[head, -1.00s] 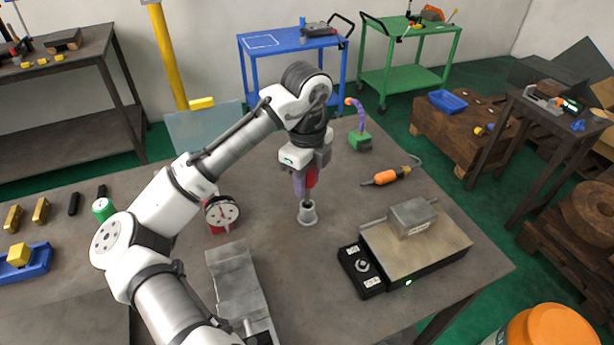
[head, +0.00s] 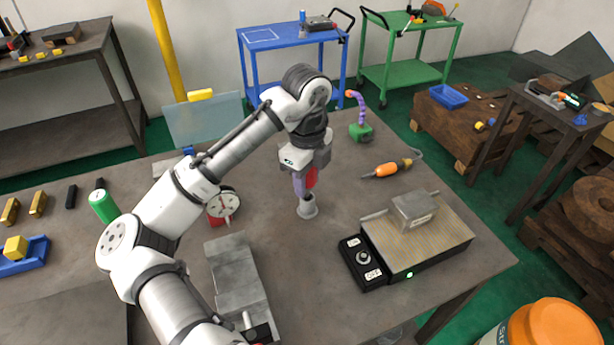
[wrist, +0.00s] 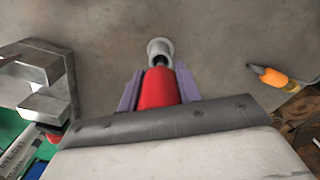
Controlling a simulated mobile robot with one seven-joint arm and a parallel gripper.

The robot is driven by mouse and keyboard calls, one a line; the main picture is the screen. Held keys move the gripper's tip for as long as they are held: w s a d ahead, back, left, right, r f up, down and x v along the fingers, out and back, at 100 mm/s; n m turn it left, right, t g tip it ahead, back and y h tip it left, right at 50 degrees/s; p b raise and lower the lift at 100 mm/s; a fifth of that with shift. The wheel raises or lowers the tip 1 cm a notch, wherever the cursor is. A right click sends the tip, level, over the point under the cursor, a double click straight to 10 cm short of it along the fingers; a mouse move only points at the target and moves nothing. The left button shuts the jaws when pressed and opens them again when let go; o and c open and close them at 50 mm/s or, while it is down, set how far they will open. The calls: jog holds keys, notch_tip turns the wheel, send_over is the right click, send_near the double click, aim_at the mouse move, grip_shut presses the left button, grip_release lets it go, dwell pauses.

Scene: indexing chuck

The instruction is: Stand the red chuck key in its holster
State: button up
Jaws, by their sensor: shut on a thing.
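The red chuck key (wrist: 158,87) is held between the purple fingers of my gripper (wrist: 159,88) in the wrist view. In the head view the key (head: 311,177) shows as a red patch beside the purple fingers (head: 305,186), and my gripper points down. The holster is a small grey flared cup (head: 307,209) standing on the bench, directly below the gripper. It also shows in the wrist view (wrist: 160,48), just beyond the key's far end. The key's lower end is hidden, so I cannot tell whether it is inside the cup.
A dial gauge (head: 223,204) and a grey metal block (head: 237,280) stand to the left. A gridded plate with a control box (head: 363,266) lies to the right. An orange-handled tool (head: 385,169) and a green-based purple stand (head: 360,131) sit behind right. Bench around the holster is clear.

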jog(key=shift+f, duration=0.2)
jog(key=o, duration=1.1)
jog(key=shift+o, duration=0.2)
jog(key=shift+r, duration=0.1)
notch_tip(320, 180, up, 14)
jog(key=shift+f+b, duration=0.1)
jog(key=shift+b, duration=0.35)
